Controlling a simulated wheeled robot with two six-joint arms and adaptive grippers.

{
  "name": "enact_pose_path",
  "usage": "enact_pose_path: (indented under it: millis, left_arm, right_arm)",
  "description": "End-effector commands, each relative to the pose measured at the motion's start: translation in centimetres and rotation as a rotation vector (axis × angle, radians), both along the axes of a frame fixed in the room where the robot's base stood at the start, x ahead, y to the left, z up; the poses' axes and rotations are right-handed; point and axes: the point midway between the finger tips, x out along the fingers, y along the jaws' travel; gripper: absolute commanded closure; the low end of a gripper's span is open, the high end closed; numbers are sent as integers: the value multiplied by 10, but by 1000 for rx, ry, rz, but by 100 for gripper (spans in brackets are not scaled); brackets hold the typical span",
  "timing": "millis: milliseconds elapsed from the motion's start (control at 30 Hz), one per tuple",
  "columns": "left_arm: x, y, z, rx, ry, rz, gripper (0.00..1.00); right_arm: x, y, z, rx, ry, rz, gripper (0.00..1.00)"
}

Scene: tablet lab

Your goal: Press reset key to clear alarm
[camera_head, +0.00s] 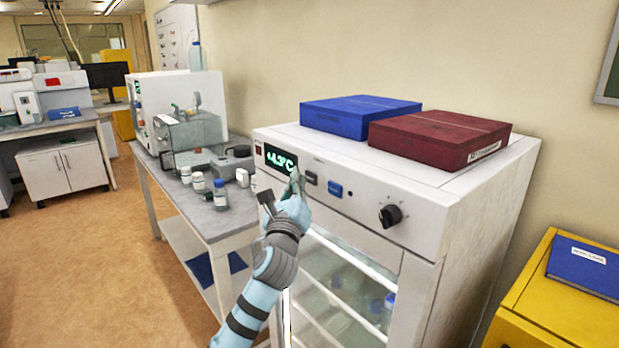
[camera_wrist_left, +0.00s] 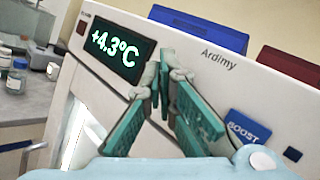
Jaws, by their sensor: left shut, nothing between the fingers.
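A white fridge-like cabinet (camera_head: 400,190) has a front panel with a lit display (camera_head: 281,160) reading +4.3°C. Right of the display are a dark key (camera_head: 311,178) and a blue key (camera_head: 335,188); in the left wrist view the blue key (camera_wrist_left: 247,128) reads BOOST. No label on the dark key can be read, and my fingers largely cover its area in the wrist view. My left gripper (camera_head: 294,180) is shut and empty in front of the panel, between display and dark key; its fingertips (camera_wrist_left: 164,62) meet. I cannot tell whether they touch the panel. My right gripper is not in view.
A black knob (camera_head: 391,215) sits right of the keys. Blue (camera_head: 360,115) and dark red (camera_head: 440,138) boxes lie on the cabinet. A bench (camera_head: 205,222) with bottles and instruments stands left. A yellow cabinet (camera_head: 560,300) stands at the right. The floor (camera_head: 100,265) at left is clear.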

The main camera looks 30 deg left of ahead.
Motion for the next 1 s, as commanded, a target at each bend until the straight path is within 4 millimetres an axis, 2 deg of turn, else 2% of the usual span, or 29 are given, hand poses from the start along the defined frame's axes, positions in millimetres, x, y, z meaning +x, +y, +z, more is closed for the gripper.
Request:
enact_pose_path:
  millis: [167,600,1000]
  left_arm:
    - [-4,2,0,1,1,1,100]
    - [-44,14,1,3,1,1,100]
    - [-48,14,0,0,0,0,100]
  right_arm:
    - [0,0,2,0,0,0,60]
    - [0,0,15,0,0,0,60]
    - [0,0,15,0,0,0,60]
